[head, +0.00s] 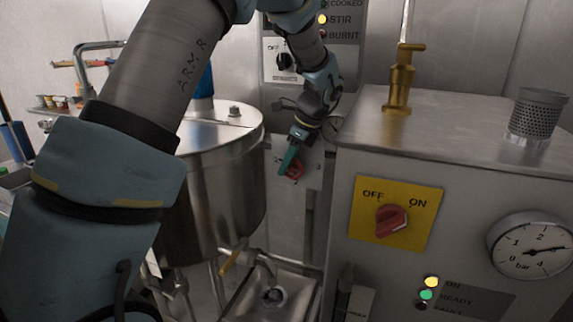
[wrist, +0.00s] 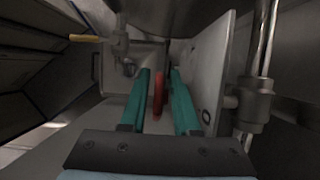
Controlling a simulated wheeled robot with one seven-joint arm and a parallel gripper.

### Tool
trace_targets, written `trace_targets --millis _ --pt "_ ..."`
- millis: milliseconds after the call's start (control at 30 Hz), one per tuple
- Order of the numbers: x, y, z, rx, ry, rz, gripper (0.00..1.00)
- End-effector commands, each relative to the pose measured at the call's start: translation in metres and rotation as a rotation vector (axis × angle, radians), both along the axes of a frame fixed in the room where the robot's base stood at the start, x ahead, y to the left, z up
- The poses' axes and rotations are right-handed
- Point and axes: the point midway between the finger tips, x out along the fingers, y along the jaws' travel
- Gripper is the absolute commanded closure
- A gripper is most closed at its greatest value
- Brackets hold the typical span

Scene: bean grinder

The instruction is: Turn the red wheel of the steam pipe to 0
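The red wheel (head: 296,170) sits low on a grey plate (head: 310,150) between the steel pot and the machine housing. A mark like a 3 shows at the plate's right; the other marks are too small to read. My gripper (head: 289,160) reaches down to the wheel and partly covers it. In the wrist view, the red wheel (wrist: 158,95) shows edge-on between the two green fingers of my gripper (wrist: 159,85). Gaps show on both sides of it, so the fingers look open around it. The plate (wrist: 222,65) with a 0 mark stands just right of the fingers.
The steel pot (head: 222,180) is close on the left. The machine housing (head: 350,280) with a red OFF/ON knob (head: 391,221) and a pressure gauge (head: 529,246) is close on the right. A pipe fitting (wrist: 250,100) stands right of the plate. A sink (head: 265,300) lies below.

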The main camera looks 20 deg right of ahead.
Motion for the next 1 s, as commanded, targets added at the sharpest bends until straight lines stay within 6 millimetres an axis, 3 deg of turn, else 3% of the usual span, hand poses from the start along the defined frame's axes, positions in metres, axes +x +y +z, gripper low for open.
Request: trace_targets --millis 167,600,1000 --pt "-0.005 -0.007 0.018 -0.004 -0.003 -0.002 0.7" --pt "-0.024 -0.03 0.089 -0.001 -0.001 -0.002 0.7" --pt "-0.027 -0.032 0.098 0.0 0.0 -0.001 0.7"
